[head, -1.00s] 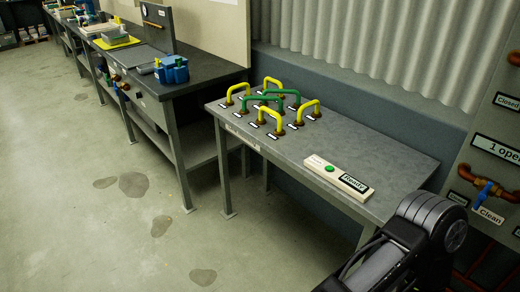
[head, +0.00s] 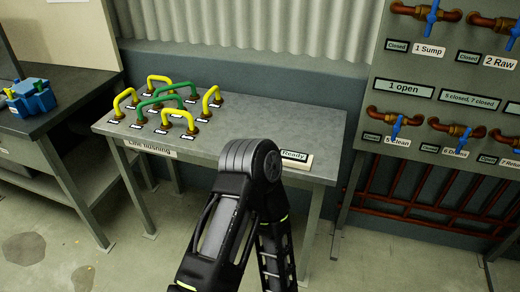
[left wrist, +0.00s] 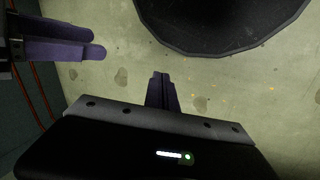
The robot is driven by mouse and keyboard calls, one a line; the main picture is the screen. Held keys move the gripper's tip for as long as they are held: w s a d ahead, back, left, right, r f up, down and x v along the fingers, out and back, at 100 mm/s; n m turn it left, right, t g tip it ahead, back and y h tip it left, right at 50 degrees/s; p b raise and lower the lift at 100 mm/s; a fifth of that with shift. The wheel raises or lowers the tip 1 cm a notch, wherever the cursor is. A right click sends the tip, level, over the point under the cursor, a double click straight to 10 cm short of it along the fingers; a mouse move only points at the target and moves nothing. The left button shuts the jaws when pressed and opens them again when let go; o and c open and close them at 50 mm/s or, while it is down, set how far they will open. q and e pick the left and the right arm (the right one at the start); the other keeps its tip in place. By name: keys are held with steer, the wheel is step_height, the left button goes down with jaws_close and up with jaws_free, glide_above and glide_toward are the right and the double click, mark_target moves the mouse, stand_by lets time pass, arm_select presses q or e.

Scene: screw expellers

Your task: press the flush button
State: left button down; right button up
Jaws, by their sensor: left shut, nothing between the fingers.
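The pale box with a "Ready" label (head: 294,156) lies on the front right of the grey table (head: 235,112) in the head view. My dark arm stands in front of the box's left part and hides the green flush button. Neither gripper shows in the head view. In the left wrist view my left gripper (left wrist: 159,76) is shut and empty, with the floor behind its fingers. Another gripper's purple fingers (left wrist: 85,38), likely my right one's, show at the upper left; their opening is unclear. I cannot tell how far either gripper is from the button.
Several yellow and green pipe loops (head: 166,101) stand on the table's left half. A valve board (head: 445,85) with blue handles rises at the right. A dark workbench (head: 60,110) with a blue part (head: 31,97) stands at the left. Open floor lies at the lower left.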

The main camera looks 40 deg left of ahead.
arm_select(q)
steer(key=w+a+r+n+t+p, duration=0.1)
steer(key=w+a+r+p, duration=0.2)
steer(key=w, duration=0.5)
steer(key=w+a+r+n+t+p, duration=0.1)
steer(key=w+a+r+t, duration=0.2)
steer(key=w, duration=0.5)
steer(key=w+a+r+n+y+p, duration=0.1)
steer(key=w+a+r, duration=0.4)
steer(key=a+r, duration=0.1)
steer(key=w+a+r+n+t+p, duration=0.1)
steer(key=w+a+r+p, duration=0.1)
steer(key=w+a+r, duration=0.4)
steer(key=w+a+r+n+t+y+p, duration=0.1)
steer(key=w+a+r+n, duration=0.1)
steer(key=w+a+r, duration=0.4)
steer(key=shift+a+r+y+p, duration=0.1)
steer(key=shift+a+r+p, duration=0.1)
steer(key=shift+a, duration=0.6)
steer(key=shift+a+r+y+p, duration=0.1)
steer(key=shift+a+r, duration=0.15)
steer(key=shift+a, duration=0.55)
steer(key=shift+a+r+y+p, duration=0.1)
steer(key=shift+a+r, duration=0.1)
steer(key=shift+a, duration=0.6)
steer(key=w+a+r+n+t+y+p, duration=0.1)
steer(key=w+a+r+t+p, duration=0.1)
steer(key=a+r, duration=1.1)
steer(key=shift+w+r+y, duration=0.35)
steer(key=shift+r+y, duration=0.05)
